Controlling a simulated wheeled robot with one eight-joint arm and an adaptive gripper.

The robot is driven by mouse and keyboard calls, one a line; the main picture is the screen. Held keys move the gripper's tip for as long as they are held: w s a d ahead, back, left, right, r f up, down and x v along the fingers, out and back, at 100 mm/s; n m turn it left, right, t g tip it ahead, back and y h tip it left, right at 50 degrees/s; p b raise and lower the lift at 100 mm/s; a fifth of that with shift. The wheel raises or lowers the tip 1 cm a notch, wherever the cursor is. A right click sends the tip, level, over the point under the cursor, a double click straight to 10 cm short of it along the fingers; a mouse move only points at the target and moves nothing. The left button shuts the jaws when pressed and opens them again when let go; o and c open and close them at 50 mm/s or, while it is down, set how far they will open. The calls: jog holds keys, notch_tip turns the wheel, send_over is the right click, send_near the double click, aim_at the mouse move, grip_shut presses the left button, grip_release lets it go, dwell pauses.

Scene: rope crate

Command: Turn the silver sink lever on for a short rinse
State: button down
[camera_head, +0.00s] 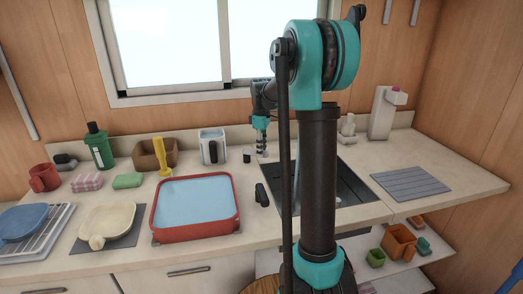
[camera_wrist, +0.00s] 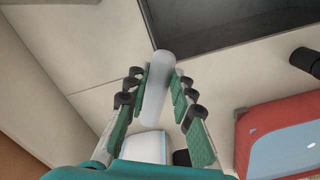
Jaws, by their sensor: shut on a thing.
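The silver sink lever (camera_wrist: 157,85) shows in the wrist view as a pale grey, round-ended bar lying between my fingers. My gripper (camera_wrist: 158,80) is shut on it, with green pads along both sides and the rounded tip reaching past the fingertips. In the head view my gripper (camera_head: 261,150) points down at the back of the counter, near the sink's back left corner. The lever is too small and covered to make out there. The dark sink basin (camera_head: 345,186) lies to the right, partly hidden by my arm, and its corner (camera_wrist: 200,20) tops the wrist view.
A red basin of water (camera_head: 152,222) stands left of the sink. A white jug (camera_head: 212,147) and a small dark knob (camera_head: 247,156) stand close left of my gripper. A black fitting (camera_head: 262,195) is at the sink's left edge. A grey mat (camera_head: 410,182) lies right.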

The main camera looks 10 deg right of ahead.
jog(key=c, duration=1.3)
grip_release()
notch_tip(320, 180, up, 12)
